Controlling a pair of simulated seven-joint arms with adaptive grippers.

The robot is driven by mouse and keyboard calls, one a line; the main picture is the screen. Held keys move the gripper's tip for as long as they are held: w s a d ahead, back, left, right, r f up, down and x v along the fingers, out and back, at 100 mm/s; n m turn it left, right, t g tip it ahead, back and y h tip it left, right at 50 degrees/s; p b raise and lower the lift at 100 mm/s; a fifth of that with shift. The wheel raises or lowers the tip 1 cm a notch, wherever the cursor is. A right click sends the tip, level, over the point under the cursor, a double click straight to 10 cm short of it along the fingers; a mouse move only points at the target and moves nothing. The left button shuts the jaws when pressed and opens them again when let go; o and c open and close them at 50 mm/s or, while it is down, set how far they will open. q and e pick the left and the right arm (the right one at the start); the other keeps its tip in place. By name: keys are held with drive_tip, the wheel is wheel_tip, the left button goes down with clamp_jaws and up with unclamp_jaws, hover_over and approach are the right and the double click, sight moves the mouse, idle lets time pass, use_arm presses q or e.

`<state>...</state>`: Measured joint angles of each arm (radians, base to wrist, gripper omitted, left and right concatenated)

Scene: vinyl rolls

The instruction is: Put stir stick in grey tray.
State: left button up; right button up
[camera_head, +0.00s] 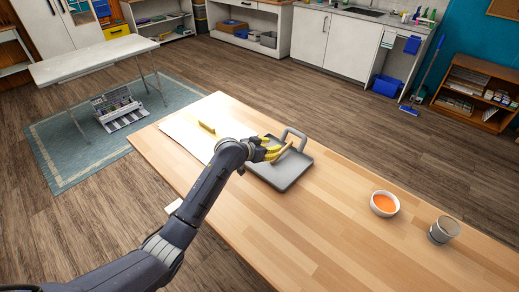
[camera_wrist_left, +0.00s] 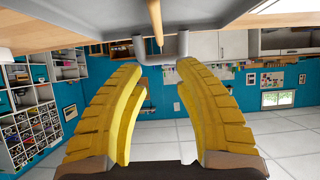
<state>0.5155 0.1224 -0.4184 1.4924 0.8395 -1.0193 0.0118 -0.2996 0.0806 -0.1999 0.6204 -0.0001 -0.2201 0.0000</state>
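The grey tray (camera_head: 290,176) lies on the wooden table and has a raised handle at its far side. The wooden stir stick (camera_head: 284,152) shows over the tray, just beyond the fingers; I cannot tell if it touches the tray floor. My left gripper (camera_head: 270,152) has yellow fingers and is at the tray's left side, low over it. In the left wrist view the left gripper (camera_wrist_left: 160,66) has its fingers apart with nothing between them. My right gripper is not in view.
A white sheet (camera_head: 187,130) with a small yellow object (camera_head: 207,128) lies left of the tray. A white bowl with orange contents (camera_head: 384,204) and a grey cup (camera_head: 443,230) stand to the right. The table between tray and bowl is clear.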

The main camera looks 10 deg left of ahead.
use_arm(q)
drive_tip(key=v, duration=0.8)
drive_tip(key=shift+s+a+r, duration=0.1)
drive_tip(key=shift+a+r, duration=0.05)
